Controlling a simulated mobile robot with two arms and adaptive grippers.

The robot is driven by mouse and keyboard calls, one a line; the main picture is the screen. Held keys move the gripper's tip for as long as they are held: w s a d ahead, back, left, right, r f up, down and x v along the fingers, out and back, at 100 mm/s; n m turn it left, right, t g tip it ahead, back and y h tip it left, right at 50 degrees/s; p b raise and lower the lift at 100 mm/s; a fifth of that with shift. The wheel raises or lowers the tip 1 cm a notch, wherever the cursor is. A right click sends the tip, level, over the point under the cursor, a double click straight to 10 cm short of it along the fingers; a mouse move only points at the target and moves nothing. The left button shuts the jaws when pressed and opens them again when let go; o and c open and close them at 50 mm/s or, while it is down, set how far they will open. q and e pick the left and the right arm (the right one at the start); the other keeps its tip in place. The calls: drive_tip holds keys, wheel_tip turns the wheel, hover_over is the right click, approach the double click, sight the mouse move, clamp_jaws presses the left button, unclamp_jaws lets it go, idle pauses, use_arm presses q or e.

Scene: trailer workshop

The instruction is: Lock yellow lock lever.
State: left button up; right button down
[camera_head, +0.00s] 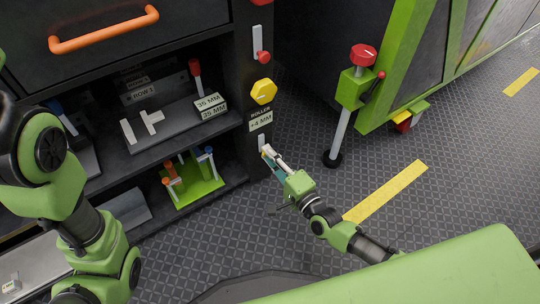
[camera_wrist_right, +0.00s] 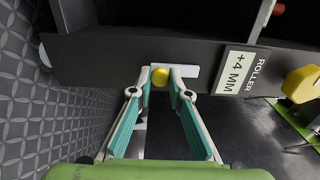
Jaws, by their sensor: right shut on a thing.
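The yellow lock lever shows as a round yellow knob (camera_wrist_right: 160,76) in front of a white slot plate (camera_wrist_right: 187,71) on the dark cabinet post. My right gripper (camera_wrist_right: 161,79) is shut on this knob, with one fingertip on each side of it. In the head view my right gripper (camera_head: 266,153) is at the post, just below the "ROLLER +4 MM" label (camera_head: 260,121). The fingers hide most of the lever there, and the white plate (camera_head: 262,139) shows above them. My left arm comes in at the left, but its gripper is not in view.
A yellow knob (camera_head: 263,92) and a red lever (camera_head: 263,57) sit higher on the post. A green stand with a red knob (camera_head: 363,55) is to the right. Shelves at left hold a green rack (camera_head: 194,187) and white blocks (camera_head: 150,121).

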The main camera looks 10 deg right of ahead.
drive_tip(key=c, duration=1.9)
unclamp_jaws()
drive_tip(key=v, duration=1.2)
drive_tip(key=shift+s, duration=0.1)
